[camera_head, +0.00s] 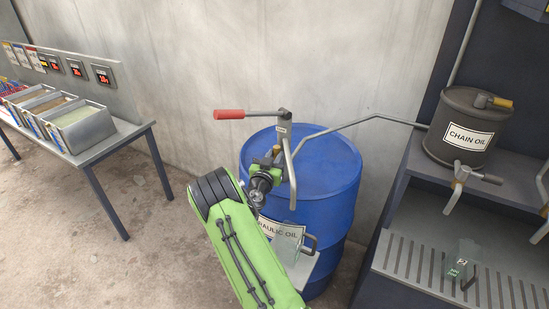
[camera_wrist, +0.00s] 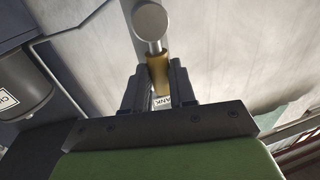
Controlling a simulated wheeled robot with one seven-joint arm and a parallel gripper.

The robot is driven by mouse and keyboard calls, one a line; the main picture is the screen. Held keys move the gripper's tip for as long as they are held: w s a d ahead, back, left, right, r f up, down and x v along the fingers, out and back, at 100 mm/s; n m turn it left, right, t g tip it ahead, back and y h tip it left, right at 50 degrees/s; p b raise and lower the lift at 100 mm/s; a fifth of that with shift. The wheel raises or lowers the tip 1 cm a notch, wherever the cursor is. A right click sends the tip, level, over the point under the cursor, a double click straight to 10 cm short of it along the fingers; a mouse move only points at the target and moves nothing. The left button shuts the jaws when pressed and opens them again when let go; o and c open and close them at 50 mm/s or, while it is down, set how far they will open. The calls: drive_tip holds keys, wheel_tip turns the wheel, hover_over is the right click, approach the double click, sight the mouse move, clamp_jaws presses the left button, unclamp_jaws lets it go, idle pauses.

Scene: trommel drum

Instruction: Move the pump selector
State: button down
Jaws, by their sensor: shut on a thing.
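The hand pump (camera_head: 286,130), with a red-handled crank (camera_head: 230,114), stands on top of a blue drum (camera_head: 340,180) labelled hydraulic oil. My gripper (camera_head: 279,162) is at the pump body above the drum's lid. In the wrist view my gripper (camera_wrist: 157,78) is shut on a brass-coloured piece with a grey rounded metal end, which I take for the pump selector (camera_wrist: 158,72). A small white label, partly hidden and ending in "ANK", shows between the fingers.
A thin pipe (camera_head: 345,126) runs from the pump toward the right. The chain oil tank (camera_head: 465,130) stands on a grey shelf unit (camera_head: 425,165) with a tap below it. A table (camera_head: 105,145) with trays stands at the left. The floor (camera_head: 95,265) between is clear.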

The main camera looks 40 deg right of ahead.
drive_tip(key=shift+w+a+n, duration=0.1)
drive_tip(key=shift+w+n, duration=0.05)
drive_tip(key=shift+n, duration=0.15)
drive_tip(key=shift+w+a+f+n+g+y+b, duration=0.1)
drive_tip(key=shift+w+a+f+n+g, duration=0.45)
drive_tip(key=shift+n, duration=2)
drive_tip(key=shift+w+a+f+n+g+y+b, duration=0.15)
drive_tip(key=shift+w+f+n+g, duration=0.8)
drive_tip(key=shift+n, duration=1.55)
drive_tip(key=shift+w+a+f+n+g+y+b, duration=0.1)
drive_tip(key=shift+w+a+f+n+g, duration=0.25)
drive_tip(key=shift+w+f+n, duration=1.45)
drive_tip(key=shift+s+d+r+n, duration=0.1)
drive_tip(key=shift+s+r+n, duration=0.65)
drive_tip(key=shift+r+n, duration=0.1)
drive_tip(key=c, duration=0.9)
unclamp_jaws()
drive_tip(key=v, duration=1.5)
drive_tip(key=shift+a+p, duration=0.3)
drive_tip(key=shift+a, duration=0.1)
